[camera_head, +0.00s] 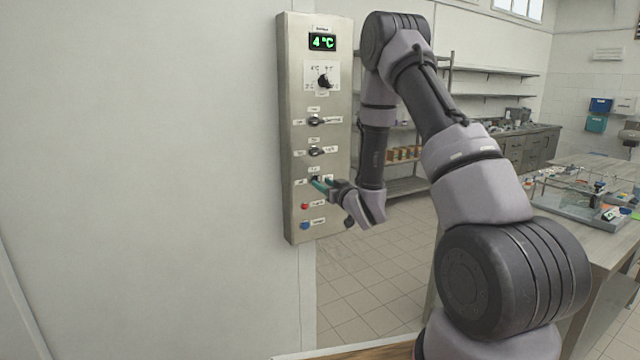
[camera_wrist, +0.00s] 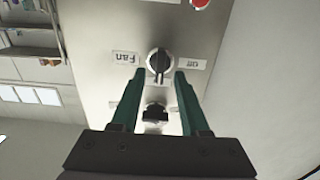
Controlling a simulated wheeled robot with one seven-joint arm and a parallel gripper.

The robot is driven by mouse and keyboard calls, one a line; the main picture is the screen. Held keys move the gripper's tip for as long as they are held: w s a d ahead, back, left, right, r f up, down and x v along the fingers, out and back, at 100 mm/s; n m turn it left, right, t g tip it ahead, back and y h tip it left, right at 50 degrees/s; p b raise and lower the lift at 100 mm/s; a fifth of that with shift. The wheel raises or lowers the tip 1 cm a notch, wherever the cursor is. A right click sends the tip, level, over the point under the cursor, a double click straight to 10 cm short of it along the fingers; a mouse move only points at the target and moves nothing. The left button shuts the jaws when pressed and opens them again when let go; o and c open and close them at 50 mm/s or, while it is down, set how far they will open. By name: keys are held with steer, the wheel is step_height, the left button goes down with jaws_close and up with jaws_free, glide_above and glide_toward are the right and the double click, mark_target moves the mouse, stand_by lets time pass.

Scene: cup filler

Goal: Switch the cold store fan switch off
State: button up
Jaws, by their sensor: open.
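The steel control panel (camera_head: 290,120) hangs on the white wall. The fan switch (camera_wrist: 158,62) is a dark rotary knob on a pale round base. An upside-down "Fan" label lies to its left and an "Off" label to its right in the wrist view. Its handle stands roughly upright in that view, between the labels. My gripper (camera_wrist: 158,78) is open, with one green finger on each side of the knob's near end. I cannot tell whether they touch it. In the head view my gripper (camera_head: 320,184) is at the panel's third switch down and largely covers it.
Another dark knob (camera_wrist: 155,112) shows between my fingers, nearer the palm. A red button (camera_head: 305,206) and a blue button (camera_head: 305,226) sit below my gripper. Two rotary switches (camera_head: 316,121) (camera_head: 316,152) and a dial (camera_head: 324,81) are above, under a 4 °C display (camera_head: 322,42).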

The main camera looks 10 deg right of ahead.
steer(key=shift+x, duration=1.25)
jaws_close()
steer(key=shift+n, duration=0.4)
steer(key=shift+s+a+f+n, duration=0.1)
steer(key=shift+n, duration=2.75)
steer(key=shift+w+a+f+n, duration=0.1)
steer(key=shift+n, duration=2.7)
steer(key=shift+s+a+f+n, duration=0.1)
steer(key=shift+n, duration=2.75)
